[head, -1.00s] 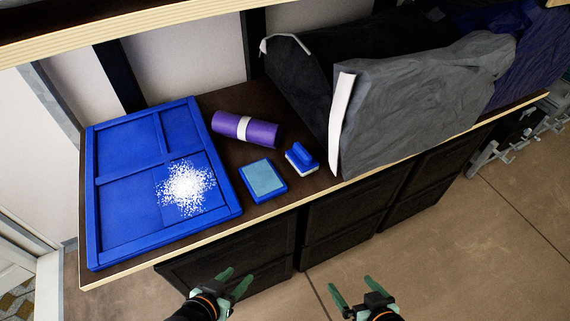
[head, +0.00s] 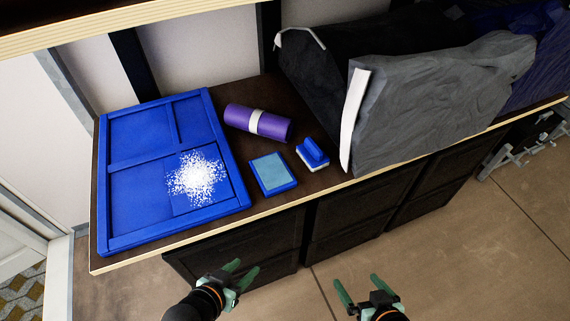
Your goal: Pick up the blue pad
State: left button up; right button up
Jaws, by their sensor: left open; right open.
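A square blue pad (head: 272,173) with a pale teal top lies flat on the dark counter, near its front edge. Just right of it is a small blue block with a raised grip and a white underside (head: 313,154). My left gripper (head: 244,271) is open and empty, in front of the counter and lower in the picture than the pad. My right gripper (head: 357,283) is also open and empty, further right over the floor. Neither gripper touches anything on the counter.
A blue framed panel (head: 136,131) with scattered white grains (head: 196,178) lies left of the pad. A purple roll with a white band (head: 258,123) lies behind it. Large grey folded fabric (head: 440,95) fills the counter's right. A wooden shelf edge (head: 120,22) crosses the top.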

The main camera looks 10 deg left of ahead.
aim_at(311, 153)
jog(key=k+j+u, duration=0.15)
jog(key=u, duration=0.25)
jog(key=k+j+u, duration=0.1)
jog(key=j+u, duration=0.15)
jog(key=u, duration=0.2)
